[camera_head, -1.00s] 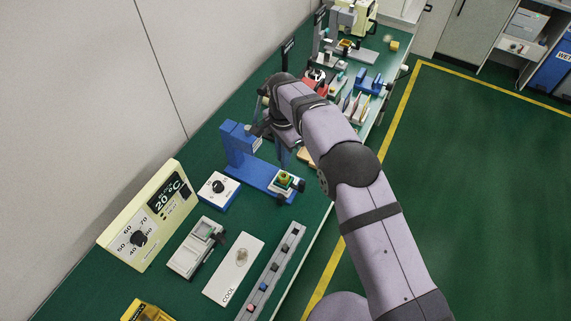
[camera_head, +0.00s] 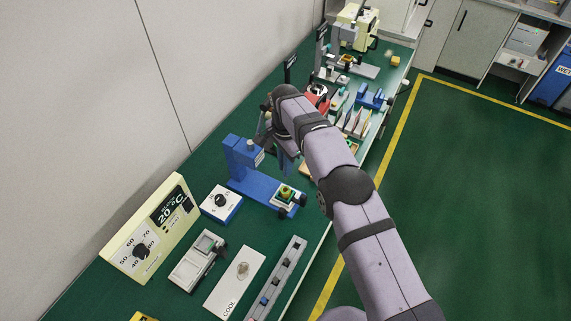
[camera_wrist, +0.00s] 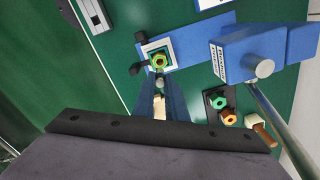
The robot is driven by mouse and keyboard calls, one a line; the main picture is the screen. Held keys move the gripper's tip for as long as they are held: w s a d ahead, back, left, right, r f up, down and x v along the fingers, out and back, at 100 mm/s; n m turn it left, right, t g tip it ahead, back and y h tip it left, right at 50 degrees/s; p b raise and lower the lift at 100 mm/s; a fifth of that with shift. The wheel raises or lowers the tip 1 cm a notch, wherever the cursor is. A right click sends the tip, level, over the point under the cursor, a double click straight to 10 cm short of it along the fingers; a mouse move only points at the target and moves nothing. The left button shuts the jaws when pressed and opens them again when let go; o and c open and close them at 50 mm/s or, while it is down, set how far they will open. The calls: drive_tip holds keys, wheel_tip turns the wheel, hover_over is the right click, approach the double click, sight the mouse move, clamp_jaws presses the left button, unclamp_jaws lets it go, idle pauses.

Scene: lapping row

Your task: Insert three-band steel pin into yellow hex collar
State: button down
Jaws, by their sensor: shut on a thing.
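The yellow hex collar (camera_wrist: 159,60) sits in a white square holder on the blue fixture's base. It also shows in the head view (camera_head: 286,191), where it looks yellow-green. My gripper (camera_wrist: 160,95) is shut on the steel pin (camera_wrist: 160,80), whose grey end shows between the blue fingers. In the wrist view the pin end appears just below the collar, apart from its opening; the height gap cannot be judged. The pin's bands cannot be made out.
The blue fixture's upright (camera_head: 243,157) with a steel knob (camera_wrist: 264,68) stands beside the collar. Green (camera_wrist: 219,103) and orange (camera_wrist: 229,118) hex collars sit on a dark tray. A white dial box (camera_head: 221,202) and a grey slotted rail (camera_head: 276,277) are nearby.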

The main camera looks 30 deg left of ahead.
sight(285, 178)
drive_tip(key=shift+f+b, duration=1.75)
drive_tip(key=shift+f, duration=1.1)
drive_tip(key=shift+f+b, duration=1.5)
drive_tip(key=shift+f, duration=0.1)
idle(0.4)
drive_tip(key=c, duration=1.7)
unclamp_jaws()
drive_tip(key=shift+r, duration=0.15)
drive_tip(key=shift+r+b, duration=1)
drive_tip(key=shift+r, duration=2.55)
